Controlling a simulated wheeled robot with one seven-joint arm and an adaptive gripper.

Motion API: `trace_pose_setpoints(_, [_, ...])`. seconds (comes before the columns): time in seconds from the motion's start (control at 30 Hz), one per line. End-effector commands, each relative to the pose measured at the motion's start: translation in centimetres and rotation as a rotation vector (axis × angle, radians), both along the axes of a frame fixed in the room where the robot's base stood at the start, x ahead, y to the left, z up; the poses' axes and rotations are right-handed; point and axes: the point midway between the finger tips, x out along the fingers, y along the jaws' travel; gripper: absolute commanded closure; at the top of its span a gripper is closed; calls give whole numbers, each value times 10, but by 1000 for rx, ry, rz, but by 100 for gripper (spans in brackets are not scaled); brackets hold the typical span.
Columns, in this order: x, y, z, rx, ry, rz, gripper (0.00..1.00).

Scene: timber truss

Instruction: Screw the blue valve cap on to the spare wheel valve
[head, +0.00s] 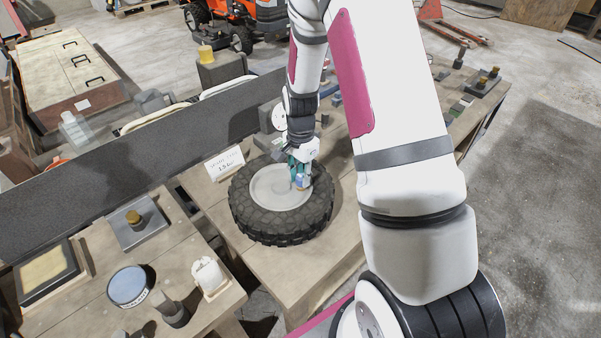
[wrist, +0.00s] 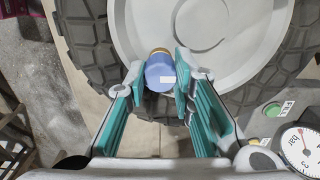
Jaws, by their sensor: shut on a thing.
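The spare wheel (head: 262,187), a black knobbly tyre with a pale grey hub, lies flat on the wooden bench. It also fills the top of the wrist view (wrist: 85,35). My gripper (head: 299,168) points down over the right part of the hub. In the wrist view, my gripper's teal fingers (wrist: 160,70) are closed on the sides of the blue valve cap (wrist: 160,76). The cap has a white patch and a brass-coloured edge at its far end. It appears near the hub's rim. The valve is not clearly visible, and I cannot tell whether the cap touches it.
A dial gauge (wrist: 301,146) marked bar and a green button (wrist: 272,109) are at the right of the wrist view. A white sign (head: 225,164) stands left of the wheel. A long dark beam (head: 110,148) runs behind. A round blue-topped tin (head: 129,286) sits front left.

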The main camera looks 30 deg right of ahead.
Motion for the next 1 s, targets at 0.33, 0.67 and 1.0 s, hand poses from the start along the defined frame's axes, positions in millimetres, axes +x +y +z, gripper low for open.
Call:
trace_pose_setpoints(0.33, [0, 0, -2, 0, 0, 0, 54])
trace_pose_setpoints(0.67, [1, 0, 9, -1, -3, 0, 54])
trace_pose_setpoints(1.0, [2, 0, 75, -1, -4, 1, 54])
